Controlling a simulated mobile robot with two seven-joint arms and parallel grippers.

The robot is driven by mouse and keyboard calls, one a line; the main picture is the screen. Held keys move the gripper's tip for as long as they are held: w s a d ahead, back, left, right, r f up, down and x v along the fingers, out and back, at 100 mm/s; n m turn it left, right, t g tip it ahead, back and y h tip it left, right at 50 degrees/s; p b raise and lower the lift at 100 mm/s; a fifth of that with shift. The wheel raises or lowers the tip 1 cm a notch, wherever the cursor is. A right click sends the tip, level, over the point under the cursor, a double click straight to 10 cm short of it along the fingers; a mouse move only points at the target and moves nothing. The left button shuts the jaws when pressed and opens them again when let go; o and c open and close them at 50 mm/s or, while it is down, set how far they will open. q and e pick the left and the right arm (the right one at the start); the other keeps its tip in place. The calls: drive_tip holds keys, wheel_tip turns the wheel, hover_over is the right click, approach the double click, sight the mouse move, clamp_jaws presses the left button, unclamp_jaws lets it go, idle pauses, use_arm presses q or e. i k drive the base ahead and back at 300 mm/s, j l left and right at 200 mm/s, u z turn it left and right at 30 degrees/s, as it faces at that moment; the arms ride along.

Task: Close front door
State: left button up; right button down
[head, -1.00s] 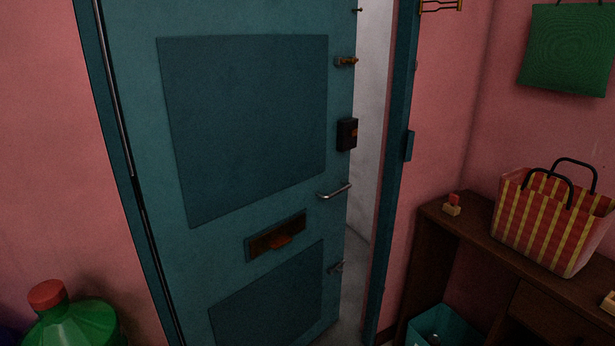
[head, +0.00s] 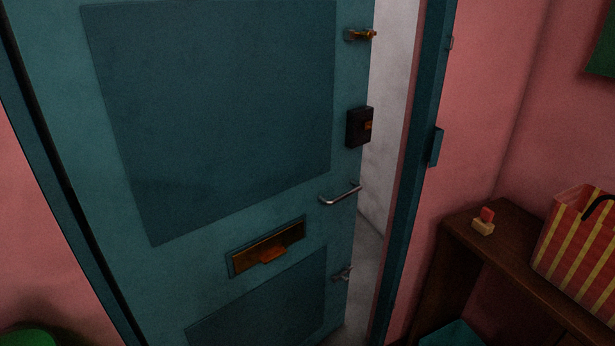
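The front door (head: 220,210) is teal with darker panels and fills the left and middle of the head view. It stands ajar. A gap with a pale wall beyond shows between its right edge and the teal door frame (head: 424,125). On the door are a silver lever handle (head: 341,196), a black lock box (head: 359,127), a brass bolt (head: 361,35), a lower latch (head: 342,273) and a brass letter slot (head: 268,248). A catch plate (head: 435,147) is on the frame. Neither gripper is in view.
A dark wooden shelf (head: 500,245) stands right of the door frame. It bears a small red and tan stamp-like object (head: 484,222) and a red and yellow striped bag (head: 580,245). A teal bin (head: 452,335) is below. A green object (head: 28,338) is at bottom left.

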sight(187, 136)
drive_tip(key=i+l+u, duration=0.2)
drive_tip(key=u, duration=0.15)
drive_tip(key=i+l+u, duration=0.4)
drive_tip(key=k+j, duration=0.05)
drive_tip(key=j, duration=0.05)
